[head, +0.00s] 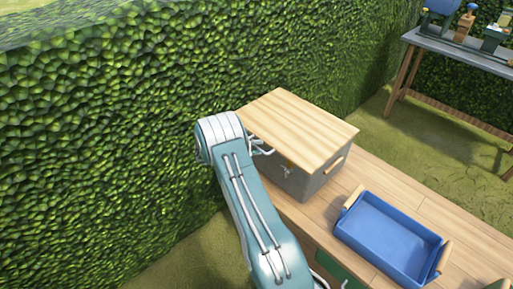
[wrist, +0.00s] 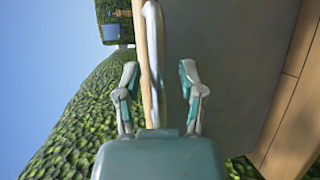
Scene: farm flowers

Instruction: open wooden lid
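A grey box (head: 312,180) with a flat wooden lid (head: 300,122) stands on the wooden bench top, its lid down. My gripper (head: 262,147) is at the lid's left edge, partly hidden by my arm. In the wrist view my gripper (wrist: 160,75) is open, its two fingers apart. The lid's edge (wrist: 141,60) and a curved pale handle (wrist: 154,40) appear between the fingers. The grey box wall (wrist: 240,60) fills the right of that view. I cannot tell whether a finger touches the lid or handle.
A blue tray (head: 348,240) with wooden handles sits on the bench (head: 410,195) right of the box. A tall hedge (head: 110,120) rises behind and left. A grey table (head: 465,55) with items stands at the back right, with grass between.

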